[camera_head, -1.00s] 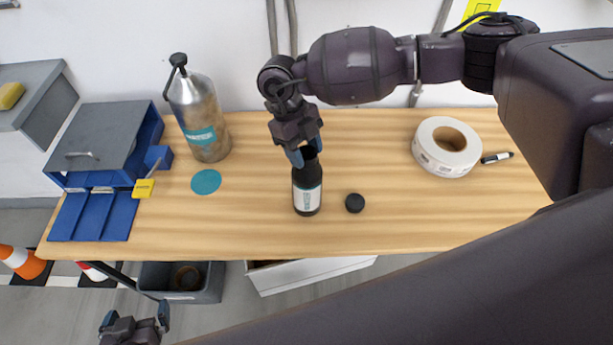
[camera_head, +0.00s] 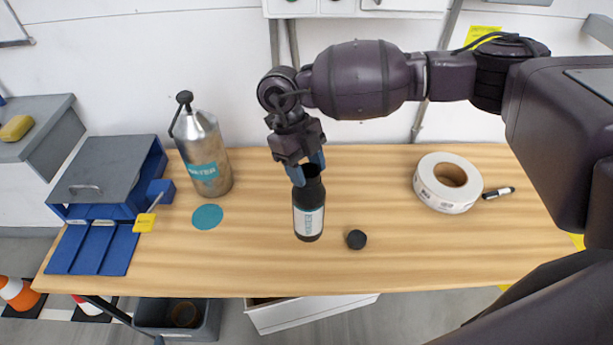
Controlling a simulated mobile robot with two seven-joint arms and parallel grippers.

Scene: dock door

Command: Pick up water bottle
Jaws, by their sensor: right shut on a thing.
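The black bottle (camera_head: 308,212) with a white label stands upright, or nearly so, near the middle of the wooden table; I cannot tell whether its base touches the wood. Its neck is open. My right gripper (camera_head: 308,172) reaches down from above and is shut on the bottle's top, with blue fingertips at the neck. A black cap (camera_head: 356,239) lies on the table to the right of the bottle. A large metal flask (camera_head: 205,158) with a teal label that seems to read "WATER" stands at the back left. My left gripper is not in view.
A blue box with a grey lid (camera_head: 105,178) and a yellow tag (camera_head: 144,222) sit at the table's left end. A teal disc (camera_head: 207,217) lies before the flask. A white roll (camera_head: 434,196) and a marker (camera_head: 498,192) lie right. Bins (camera_head: 310,313) stand below.

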